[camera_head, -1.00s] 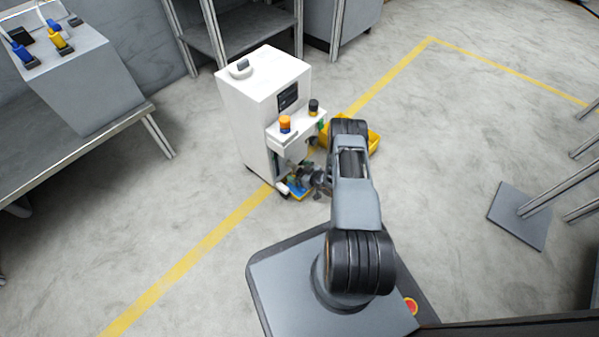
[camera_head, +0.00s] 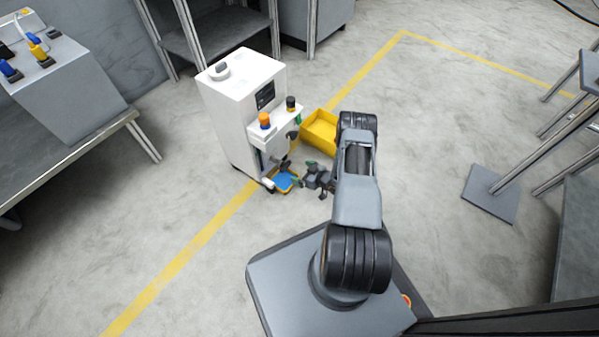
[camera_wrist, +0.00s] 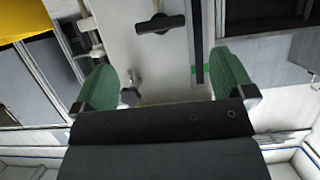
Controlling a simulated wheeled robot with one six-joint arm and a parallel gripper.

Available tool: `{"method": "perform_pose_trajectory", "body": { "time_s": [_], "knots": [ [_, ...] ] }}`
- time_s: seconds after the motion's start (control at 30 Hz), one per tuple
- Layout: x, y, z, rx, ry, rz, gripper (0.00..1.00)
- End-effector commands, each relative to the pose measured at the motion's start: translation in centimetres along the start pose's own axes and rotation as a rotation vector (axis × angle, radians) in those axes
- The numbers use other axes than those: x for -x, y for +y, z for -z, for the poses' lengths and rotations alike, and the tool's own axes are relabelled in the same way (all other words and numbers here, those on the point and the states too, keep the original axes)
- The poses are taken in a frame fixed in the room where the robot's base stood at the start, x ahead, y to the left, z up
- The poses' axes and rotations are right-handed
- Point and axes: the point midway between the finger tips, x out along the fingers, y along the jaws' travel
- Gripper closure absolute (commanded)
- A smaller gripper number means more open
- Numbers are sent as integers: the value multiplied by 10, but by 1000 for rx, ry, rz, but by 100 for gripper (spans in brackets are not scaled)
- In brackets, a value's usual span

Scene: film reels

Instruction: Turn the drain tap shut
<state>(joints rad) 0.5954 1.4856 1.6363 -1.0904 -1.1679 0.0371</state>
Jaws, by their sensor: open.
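The white machine (camera_head: 228,112) stands left of my arm in the head view. In the wrist view, a dark bar-shaped handle (camera_wrist: 160,23) sits on its pale panel, beyond my fingertips near the top; it looks like the tap, though I cannot be sure. My gripper (camera_wrist: 166,72) is open, its green-padded fingers apart with nothing held between them. A small dark knob (camera_wrist: 130,96) shows near the left finger. In the head view my gripper (camera_head: 308,170) is low, just right of the machine's front. The tap is too small to make out clearly there.
A blue tray (camera_head: 286,181) lies at the machine's foot, beside my gripper. A yellow bin (camera_head: 320,131) stands behind my gripper. An orange knob (camera_head: 265,120) and a black knob (camera_head: 291,103) top the machine's front ledge. Floor is clear at front left.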

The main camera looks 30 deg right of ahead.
Motion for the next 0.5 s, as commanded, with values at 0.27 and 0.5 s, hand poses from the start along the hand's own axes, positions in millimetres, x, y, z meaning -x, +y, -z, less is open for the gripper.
{"method": "perform_pose_trajectory", "body": {
  "time_s": [0.27, 0.5],
  "knots": [
    [7, 0, 4, 3, -1, 9, 0],
    [7, 0, 4, 4, -1, 10, 0]
  ]
}}
